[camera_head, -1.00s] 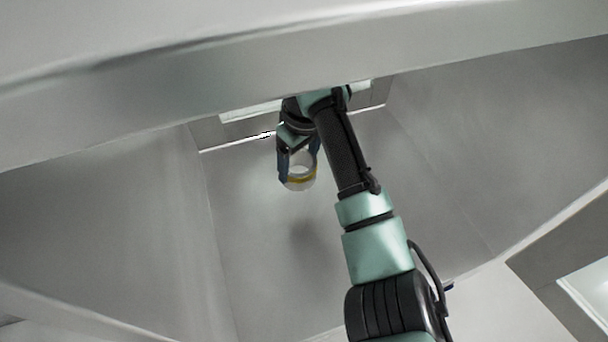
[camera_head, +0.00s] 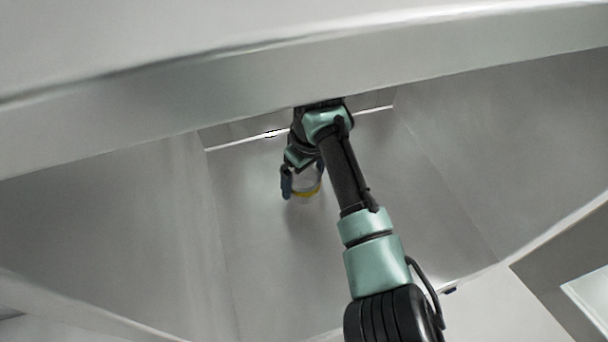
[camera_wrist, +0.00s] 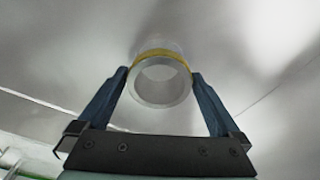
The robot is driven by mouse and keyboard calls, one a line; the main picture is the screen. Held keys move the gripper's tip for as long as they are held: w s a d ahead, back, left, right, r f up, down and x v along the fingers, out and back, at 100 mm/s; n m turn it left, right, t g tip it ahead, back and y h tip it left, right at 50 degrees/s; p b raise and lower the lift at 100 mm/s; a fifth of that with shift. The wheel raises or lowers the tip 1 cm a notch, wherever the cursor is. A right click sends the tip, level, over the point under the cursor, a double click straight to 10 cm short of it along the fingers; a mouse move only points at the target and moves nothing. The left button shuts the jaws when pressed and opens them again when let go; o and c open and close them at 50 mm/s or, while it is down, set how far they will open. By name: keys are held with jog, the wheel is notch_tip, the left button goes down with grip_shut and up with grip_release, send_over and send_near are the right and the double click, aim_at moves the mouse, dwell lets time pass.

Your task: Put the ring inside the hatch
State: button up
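The ring (camera_head: 305,193) is a short, pale grey, hollow cylinder with a yellow band. My gripper (camera_head: 303,184) is shut on it, with one dark blue finger on each side. In the wrist view the ring (camera_wrist: 160,101) sits between the two fingertips of my gripper (camera_wrist: 160,76), and its round opening faces the camera. The ring hangs inside a large grey, slant-walled recess (camera_head: 270,240), which may be the hatch. No separate door or label shows. I cannot tell whether the ring touches a wall.
A thick pale rim (camera_head: 200,95) crosses the head view above my arm and hides the upper part of the recess. Smooth grey walls slope in on both sides. A framed bright panel (camera_head: 588,295) shows at lower right. The space around the ring looks clear.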

notch_tip(320, 180, up, 12)
jog(key=s+d, duration=0.1)
dwell(0.5)
jog(key=shift+r, duration=0.1)
